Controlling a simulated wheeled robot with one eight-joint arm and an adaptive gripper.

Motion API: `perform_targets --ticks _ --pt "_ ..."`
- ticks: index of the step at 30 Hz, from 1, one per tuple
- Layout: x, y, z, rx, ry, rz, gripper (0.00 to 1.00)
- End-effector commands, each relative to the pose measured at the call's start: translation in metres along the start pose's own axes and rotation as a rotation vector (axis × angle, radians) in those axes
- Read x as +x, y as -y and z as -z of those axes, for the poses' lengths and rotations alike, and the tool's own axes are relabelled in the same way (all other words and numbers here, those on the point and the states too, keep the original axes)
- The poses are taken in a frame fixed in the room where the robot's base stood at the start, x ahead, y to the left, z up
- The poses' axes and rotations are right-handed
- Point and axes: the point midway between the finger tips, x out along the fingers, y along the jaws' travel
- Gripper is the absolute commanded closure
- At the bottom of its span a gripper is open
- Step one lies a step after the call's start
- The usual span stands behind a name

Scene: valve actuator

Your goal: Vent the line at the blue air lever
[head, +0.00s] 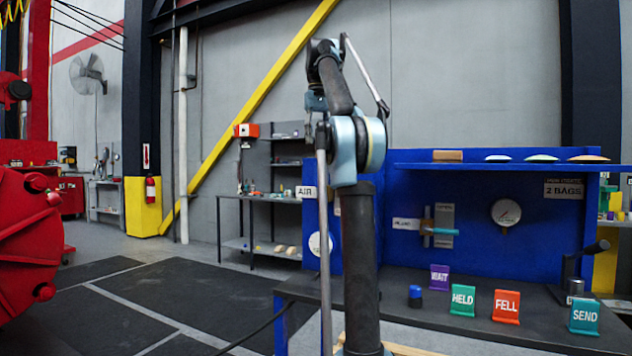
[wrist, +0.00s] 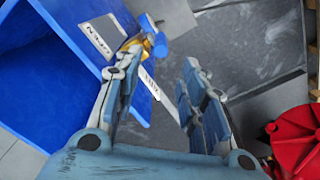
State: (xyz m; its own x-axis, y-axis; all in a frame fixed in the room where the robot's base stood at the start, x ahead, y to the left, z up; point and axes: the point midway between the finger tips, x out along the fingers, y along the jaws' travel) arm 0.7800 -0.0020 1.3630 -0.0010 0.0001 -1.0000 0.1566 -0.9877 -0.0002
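In the wrist view a blue lever (wrist: 158,44) on a brass fitting (wrist: 133,44) stands out from the edge of the blue cabinet, beside a plate (wrist: 103,35) with a label reading OPEN upside down. It lies just beyond the left fingertip; I cannot tell whether they touch. My gripper (wrist: 160,62) is open, its two fingers wide apart with nothing held. A white sign (wrist: 150,84) shows between the fingers.
The bench (head: 415,300) carries coloured cards, including a green HELD card (head: 462,301) and a teal SEND card (head: 584,316). A dial (head: 506,213) and a teal handle (head: 441,232) are on its back panel. A red machine (head: 25,240) stands at left; dark floor mats between are clear.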

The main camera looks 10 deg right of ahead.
Motion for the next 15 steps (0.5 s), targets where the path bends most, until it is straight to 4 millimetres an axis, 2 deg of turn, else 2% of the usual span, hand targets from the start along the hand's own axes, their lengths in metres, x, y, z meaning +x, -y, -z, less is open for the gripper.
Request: perform_targets --ticks 15 --pt "0.064 0.000 0.000 0.000 0.000 0.000 0.62"
